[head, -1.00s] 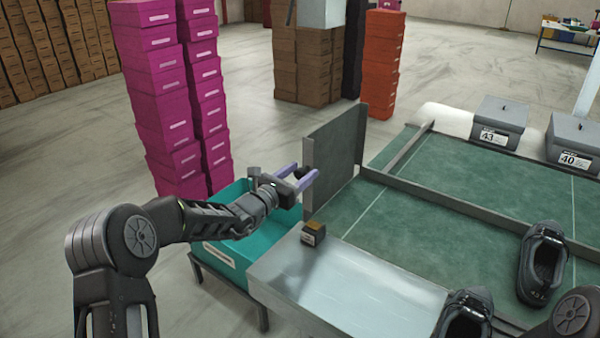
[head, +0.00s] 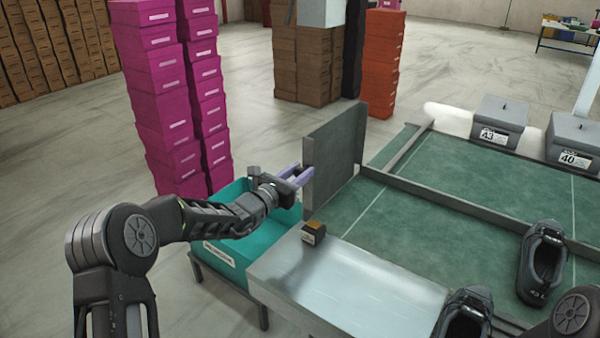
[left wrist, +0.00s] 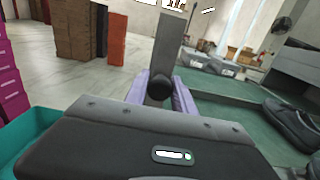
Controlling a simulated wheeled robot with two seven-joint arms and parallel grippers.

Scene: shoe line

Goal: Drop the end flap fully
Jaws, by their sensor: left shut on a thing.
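The end flap (head: 338,150) stands upright at the left end of the green-topped bench (head: 385,215). My left gripper (head: 302,174) is at the flap's left face, with its lavender fingers shut on the flap's dark knob. In the left wrist view the round knob (left wrist: 161,86) sits between the two fingers, and the flap (left wrist: 168,45) shows edge-on behind it as an upright grey strip. The fingers hide part of the knob in the head view. My right gripper is out of view.
A teal bin (head: 228,258) stands below my left forearm. A small black block with a yellowish top (head: 313,233) sits near the flap's foot. Magenta boxes (head: 170,95) are stacked behind my arm.

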